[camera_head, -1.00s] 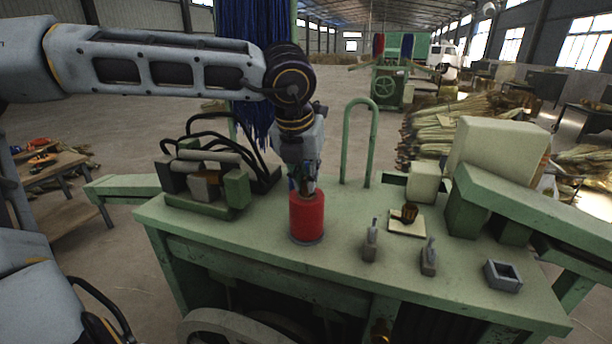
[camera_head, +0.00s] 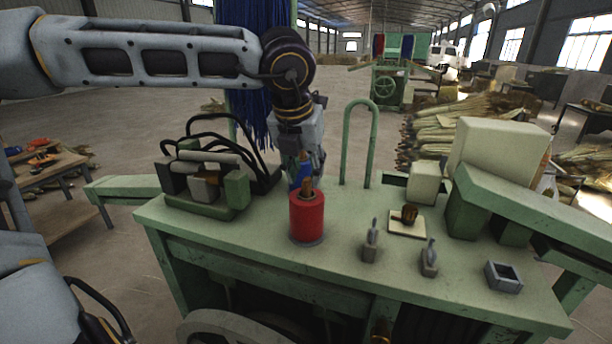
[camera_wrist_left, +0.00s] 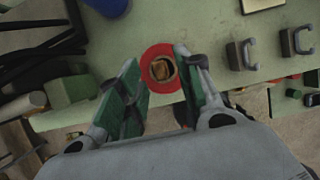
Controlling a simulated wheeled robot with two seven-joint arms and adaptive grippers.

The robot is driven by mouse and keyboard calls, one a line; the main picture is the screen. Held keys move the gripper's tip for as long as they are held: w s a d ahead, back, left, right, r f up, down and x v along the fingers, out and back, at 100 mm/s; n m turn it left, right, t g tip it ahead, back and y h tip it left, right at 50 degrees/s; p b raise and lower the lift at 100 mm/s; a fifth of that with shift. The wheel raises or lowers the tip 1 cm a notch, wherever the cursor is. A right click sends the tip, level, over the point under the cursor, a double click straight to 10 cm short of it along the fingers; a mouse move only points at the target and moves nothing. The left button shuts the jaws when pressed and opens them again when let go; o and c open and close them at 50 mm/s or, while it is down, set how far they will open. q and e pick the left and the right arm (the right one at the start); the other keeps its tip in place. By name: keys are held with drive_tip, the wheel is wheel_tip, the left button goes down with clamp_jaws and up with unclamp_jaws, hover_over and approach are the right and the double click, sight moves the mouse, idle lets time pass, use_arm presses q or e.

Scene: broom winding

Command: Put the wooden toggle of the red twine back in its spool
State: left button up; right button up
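The red twine spool (camera_head: 307,219) stands upright on the green bench top; it also shows in the left wrist view (camera_wrist_left: 153,55). The brown wooden toggle (camera_head: 307,189) stands in the spool's centre hole, with its upper end sticking out; the left wrist view shows it inside the dark opening (camera_wrist_left: 161,70). My left gripper (camera_head: 304,178) is just above the spool. In the left wrist view its green-padded fingers (camera_wrist_left: 156,72) are spread apart on either side of the spool's top, with nothing held between them. My right gripper is not in view.
A blue object (camera_wrist_left: 107,5) lies beyond the spool. Two small grey clips (camera_head: 371,243) and a grey square holder (camera_head: 503,277) sit to the right. A brown piece (camera_head: 408,213) rests on a pale square plate. A black-cabled device (camera_head: 207,181) stands to the left.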

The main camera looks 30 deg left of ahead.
use_arm(q)
drive_tip(key=b+v, duration=0.1)
drive_tip(key=v, duration=0.9)
drive_tip(key=shift+s, duration=0.15)
